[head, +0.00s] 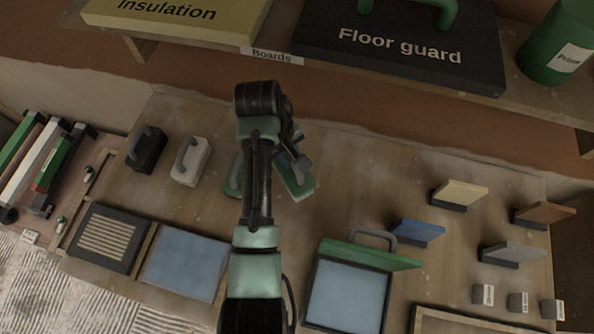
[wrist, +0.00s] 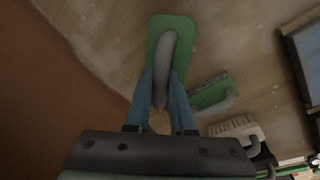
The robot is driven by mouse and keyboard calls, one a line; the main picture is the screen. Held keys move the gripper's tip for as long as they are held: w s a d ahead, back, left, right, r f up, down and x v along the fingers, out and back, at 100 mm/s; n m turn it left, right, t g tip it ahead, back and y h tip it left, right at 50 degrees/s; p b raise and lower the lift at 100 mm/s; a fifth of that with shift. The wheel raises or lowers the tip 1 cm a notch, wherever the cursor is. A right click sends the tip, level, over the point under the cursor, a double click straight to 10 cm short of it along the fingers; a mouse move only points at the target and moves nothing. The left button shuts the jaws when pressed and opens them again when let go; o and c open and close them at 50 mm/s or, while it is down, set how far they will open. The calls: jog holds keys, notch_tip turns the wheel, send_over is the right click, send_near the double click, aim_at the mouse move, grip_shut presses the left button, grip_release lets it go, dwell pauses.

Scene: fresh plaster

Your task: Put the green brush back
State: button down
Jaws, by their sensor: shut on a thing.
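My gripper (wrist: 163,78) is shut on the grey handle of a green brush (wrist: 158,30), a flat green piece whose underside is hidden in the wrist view. In the head view the held green brush (head: 301,190) shows beside my arm, over the wooden board. I cannot tell whether it touches the board. A second green piece with a grey handle (wrist: 211,92) lies next to it, apart; in the head view my arm partly hides it (head: 234,180). A white brush (head: 190,162) and a black brush (head: 147,150) stand to its left.
Cream (head: 460,193), blue (head: 417,231), brown (head: 544,213) and grey (head: 512,252) floats stand at the right. A green-edged piece with a grey handle (head: 370,255) rests at a blue-grey tray (head: 345,296). A shelf with a floor guard case (head: 400,50) overhangs the back. Bare board lies right of my gripper.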

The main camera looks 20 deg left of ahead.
aim_at(291, 174)
jog(key=f, duration=0.2)
jog(key=shift+s+f, duration=0.2)
jog(key=shift+f, duration=2.3)
jog(key=shift+f, duration=0.2)
jog(key=c, duration=0.8)
grip_release()
jog(key=shift+o, duration=0.2)
jog(key=r, duration=0.4)
jog(key=s+a+r, duration=0.1)
jog(key=r, duration=0.7)
jog(key=shift+s+a+r, duration=0.1)
jog(key=shift+s+a, duration=0.25)
